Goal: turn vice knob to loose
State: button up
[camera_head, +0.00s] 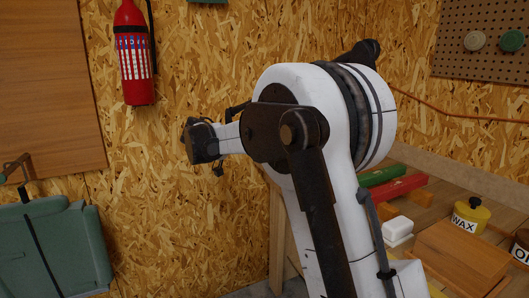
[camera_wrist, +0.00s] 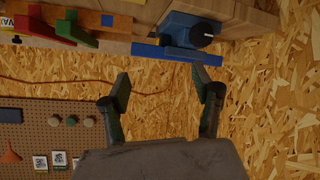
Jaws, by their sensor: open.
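In the wrist view, the blue vice (camera_wrist: 179,30) sits at the bench edge near the top, with a dark round knob (camera_wrist: 202,35) that has a small pale mark. A long blue bar (camera_wrist: 172,53) lies below the vice body in the picture. My gripper (camera_wrist: 160,78) is open and empty, its two fingers spread wide and pointing up the picture toward the vice. The fingers are apart from the vice and the knob. In the head view the vice is not visible, and I cannot make out the gripper's fingers.
The head view shows a red block (camera_head: 393,188), a green block (camera_head: 383,175), a yellow wax tin (camera_head: 470,215) and a wooden box (camera_head: 462,254) on the bench. A fire extinguisher (camera_head: 133,60) hangs on the chipboard wall. A green case (camera_head: 48,250) stands at lower left.

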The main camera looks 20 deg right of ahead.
jog(key=s+r+n+y, duration=0.1)
jog(key=s+n+y, duration=0.1)
jog(key=s, duration=0.3)
jog(key=shift+s+a+r+t+p, duration=0.3)
jog(key=shift+s+r+p, duration=0.05)
jog(key=shift+r+p, duration=0.1)
